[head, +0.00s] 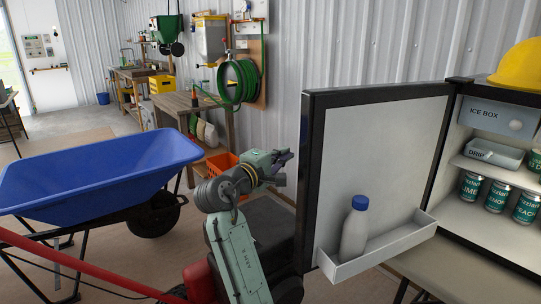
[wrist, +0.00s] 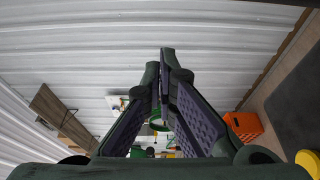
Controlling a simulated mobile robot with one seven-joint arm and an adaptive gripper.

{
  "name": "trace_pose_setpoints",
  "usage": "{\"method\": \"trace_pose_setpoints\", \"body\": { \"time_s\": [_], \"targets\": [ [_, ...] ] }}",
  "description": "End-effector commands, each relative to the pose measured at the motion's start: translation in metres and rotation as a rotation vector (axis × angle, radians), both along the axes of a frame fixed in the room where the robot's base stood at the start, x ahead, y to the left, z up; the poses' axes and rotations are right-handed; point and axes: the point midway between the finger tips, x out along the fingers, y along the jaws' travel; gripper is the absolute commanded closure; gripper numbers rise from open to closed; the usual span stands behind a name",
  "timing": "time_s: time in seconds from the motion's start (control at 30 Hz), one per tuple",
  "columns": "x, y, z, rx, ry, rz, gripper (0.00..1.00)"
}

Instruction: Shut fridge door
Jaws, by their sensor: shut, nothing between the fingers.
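The fridge door (head: 385,140) stands wide open in the head view, its white inner side facing the camera, with a black frame. A white bottle with a blue cap (head: 354,230) stands in the door's lower bin (head: 385,252). The small fridge (head: 450,165) is at the right, its inside exposed. My gripper (head: 285,156) is in the head view just left of the door's free edge, apart from it in the picture; the depth gap is unclear. In the wrist view my gripper (wrist: 161,62) is shut and empty, fingertips together. The door does not show there.
A blue wheelbarrow (head: 100,170) stands at the left. An orange crate (head: 222,168) is behind my arm and shows in the wrist view (wrist: 243,126). Cans (head: 497,196) and a drip tray (head: 492,153) are in the fridge; a yellow hard hat (head: 518,68) is on top.

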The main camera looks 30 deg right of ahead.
Motion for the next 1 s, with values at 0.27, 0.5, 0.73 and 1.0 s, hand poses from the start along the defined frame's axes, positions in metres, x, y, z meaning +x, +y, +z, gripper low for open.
{"method": "trace_pose_setpoints", "body": {
  "time_s": [0.27,0.5,0.73,1.0],
  "targets": [
    [-0.035,0.001,0.001,-0.001,-0.003,0.000,1.00],
    [-0.039,0.001,0.000,-0.002,-0.001,0.001,1.00],
    [-0.039,0.001,0.000,-0.001,-0.002,0.000,1.00],
    [-0.048,-0.005,0.000,-0.001,-0.003,0.000,1.00]
  ]
}}
